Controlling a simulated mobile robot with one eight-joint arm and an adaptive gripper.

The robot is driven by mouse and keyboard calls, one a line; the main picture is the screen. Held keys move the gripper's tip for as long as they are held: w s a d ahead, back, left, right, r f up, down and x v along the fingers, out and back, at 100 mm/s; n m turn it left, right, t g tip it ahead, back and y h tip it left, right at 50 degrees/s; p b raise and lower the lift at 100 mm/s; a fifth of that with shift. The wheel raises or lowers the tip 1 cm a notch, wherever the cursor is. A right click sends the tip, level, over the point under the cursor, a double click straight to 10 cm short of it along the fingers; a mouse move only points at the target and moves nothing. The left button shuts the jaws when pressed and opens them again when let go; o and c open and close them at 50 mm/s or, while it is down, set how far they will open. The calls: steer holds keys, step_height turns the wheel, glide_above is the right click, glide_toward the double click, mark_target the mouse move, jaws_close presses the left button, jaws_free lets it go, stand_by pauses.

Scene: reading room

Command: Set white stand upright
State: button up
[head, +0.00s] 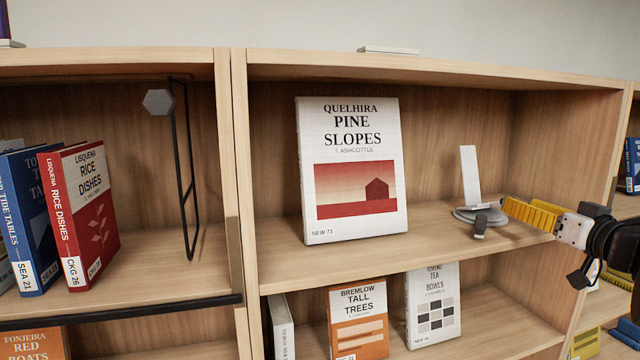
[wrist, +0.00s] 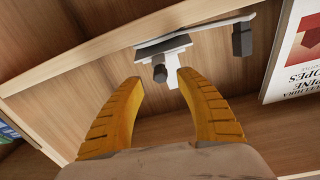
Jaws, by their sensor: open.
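The white stand (head: 469,177) is on the upper shelf, right of the Pine Slopes book. In the head view its pale flat plate points up, above a grey rounded part and a dark knob-like piece near the shelf. I cannot tell which part it rests on. My gripper (head: 508,207) reaches in from the right, its yellow fingers close beside the stand's low part. In the wrist view my gripper (wrist: 160,82) is open, and part of the white stand (wrist: 172,58) shows at and just beyond the gap between the fingertips. Contact cannot be told.
The Pine Slopes book (head: 350,170) stands left of the stand, with bare shelf between. The shelf's right side wall (head: 565,140) is near my arm. Books stand on the lower shelf and in the left bay, where a black metal frame (head: 190,180) stands.

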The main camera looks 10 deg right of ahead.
steer(key=shift+w, duration=1.65)
steer(key=shift+c, duration=0.5)
